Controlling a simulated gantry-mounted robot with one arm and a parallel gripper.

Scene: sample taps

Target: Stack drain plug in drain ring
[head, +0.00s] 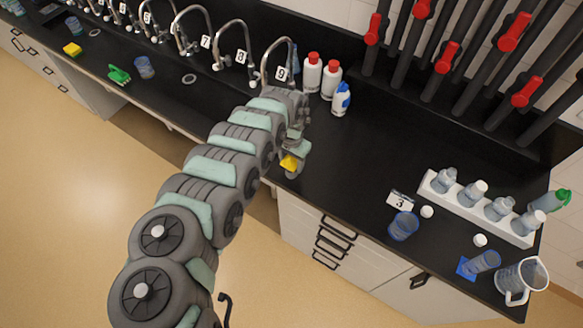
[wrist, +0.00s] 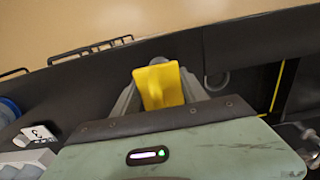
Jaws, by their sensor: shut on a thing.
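My gripper (head: 291,157) is above the front part of the black counter, near the edge by the white drawers. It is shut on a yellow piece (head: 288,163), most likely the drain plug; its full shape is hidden. In the wrist view the yellow piece (wrist: 161,84) sits between the two grey fingers. A small grey ring (head: 189,79), which looks like a drain ring, lies flat on the counter near tap 7, far left of my gripper. In the wrist view a dark ring-like shape (wrist: 217,81) shows just right of the fingers, partly hidden.
Curved taps line the back of the counter. Two red-capped bottles (head: 312,75) and a blue-white bottle (head: 341,100) stand behind my gripper. A white bottle rack (head: 435,190), blue cups and a jug (head: 521,277) stand at right. The counter between is clear.

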